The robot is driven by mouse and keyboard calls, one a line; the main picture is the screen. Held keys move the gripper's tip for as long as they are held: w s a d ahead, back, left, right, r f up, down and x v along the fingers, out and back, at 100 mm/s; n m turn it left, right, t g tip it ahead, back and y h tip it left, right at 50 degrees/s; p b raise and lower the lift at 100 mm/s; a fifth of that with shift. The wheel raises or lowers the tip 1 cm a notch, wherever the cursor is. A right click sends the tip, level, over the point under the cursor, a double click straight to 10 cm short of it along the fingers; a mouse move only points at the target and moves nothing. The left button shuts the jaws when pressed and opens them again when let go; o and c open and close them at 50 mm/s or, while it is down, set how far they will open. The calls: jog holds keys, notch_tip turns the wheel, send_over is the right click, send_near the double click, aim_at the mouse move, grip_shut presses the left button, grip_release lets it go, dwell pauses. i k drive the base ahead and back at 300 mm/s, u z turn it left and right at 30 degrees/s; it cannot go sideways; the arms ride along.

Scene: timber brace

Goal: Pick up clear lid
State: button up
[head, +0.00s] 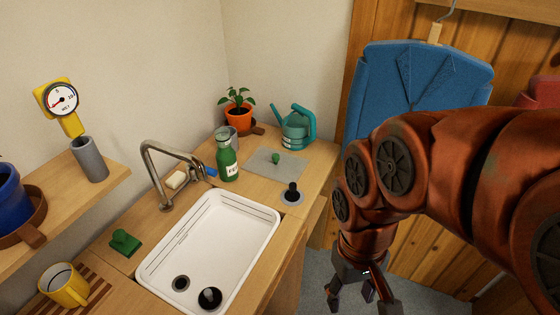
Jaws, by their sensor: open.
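The clear lid (289,166) is a flat, see-through rectangular sheet with a small green knob (276,158). It lies on the wooden counter behind the sink, between the green bottle and the teal watering can. My gripper (358,300) hangs from my rust-red arm at the lower right, with its fingers spread and pointing down. It is open and empty, in front of the lid and to its right, beyond the counter's right edge. Its fingertips reach the bottom of the picture.
A green bottle (227,160), teal watering can (297,130) and potted plant (238,114) stand around the lid. A black plunger-like stopper (292,192) stands in front of it. The white sink (243,222) and curved tap (150,165) are left. A blue jacket (410,85) hangs behind my arm.

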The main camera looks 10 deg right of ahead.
aim_at(285, 168)
jog(key=k, duration=0.5)
jog(key=z, duration=0.55)
jog(key=i, duration=0.8)
jog(key=u, duration=1.6)
